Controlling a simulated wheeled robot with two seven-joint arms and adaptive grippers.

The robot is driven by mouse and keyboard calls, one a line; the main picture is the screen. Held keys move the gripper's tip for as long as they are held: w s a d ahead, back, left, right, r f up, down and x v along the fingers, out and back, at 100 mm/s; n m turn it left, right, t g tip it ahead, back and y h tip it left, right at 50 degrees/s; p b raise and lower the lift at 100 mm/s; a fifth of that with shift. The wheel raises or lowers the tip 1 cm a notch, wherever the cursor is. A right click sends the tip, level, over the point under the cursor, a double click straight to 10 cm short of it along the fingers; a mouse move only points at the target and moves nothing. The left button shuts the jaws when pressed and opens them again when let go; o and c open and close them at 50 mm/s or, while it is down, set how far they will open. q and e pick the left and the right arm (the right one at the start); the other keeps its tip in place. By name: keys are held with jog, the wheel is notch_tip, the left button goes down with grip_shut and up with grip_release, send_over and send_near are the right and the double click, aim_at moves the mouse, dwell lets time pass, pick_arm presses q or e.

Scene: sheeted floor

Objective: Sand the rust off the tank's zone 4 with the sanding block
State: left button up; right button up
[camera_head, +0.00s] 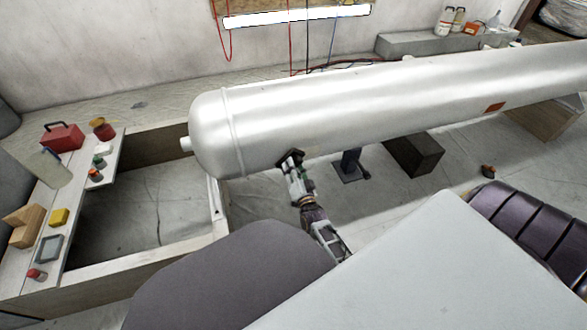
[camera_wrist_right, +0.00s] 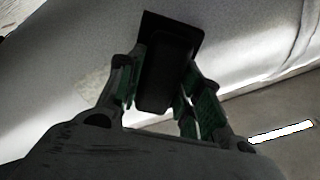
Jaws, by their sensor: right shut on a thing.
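The large silver-white tank (camera_head: 380,105) lies across the head view, its rounded end at the left. My right gripper (camera_head: 293,170) is at the tank's lower near side, close to the left end. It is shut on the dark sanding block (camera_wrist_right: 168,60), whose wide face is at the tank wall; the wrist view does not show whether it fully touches. The green-lined fingers grip the block's narrower part from both sides. A faint tan patch (camera_wrist_right: 96,84) shows on the tank left of the block. No zone numbers are readable. My left gripper is not in view.
A small orange-red patch (camera_head: 494,107) is on the tank farther right. A dark support block (camera_head: 414,155) stands under the tank. Bottles stand on the back ledge.

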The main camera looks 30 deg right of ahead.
jog(key=shift+w, duration=0.15)
jog(key=shift+d+r, duration=0.1)
jog(key=shift+d, duration=0.15)
jog(key=shift+s+d+p, duration=0.3)
jog(key=shift+d, duration=0.6)
jog(key=shift+s+d+p, duration=0.25)
jog(key=shift+s+d, duration=0.05)
jog(key=shift+d, duration=0.55)
jog(key=shift+w, duration=0.15)
jog(key=shift+a, duration=0.15)
jog(key=shift+w+a+p, duration=0.15)
jog(key=shift+a+p, duration=0.15)
jog(key=shift+a, duration=0.3)
jog(key=shift+w+a+p, duration=0.15)
jog(key=shift+a+p, duration=0.1)
jog(key=shift+a, duration=0.3)
jog(key=shift+w+a, duration=0.1)
jog(key=shift+a, duration=0.65)
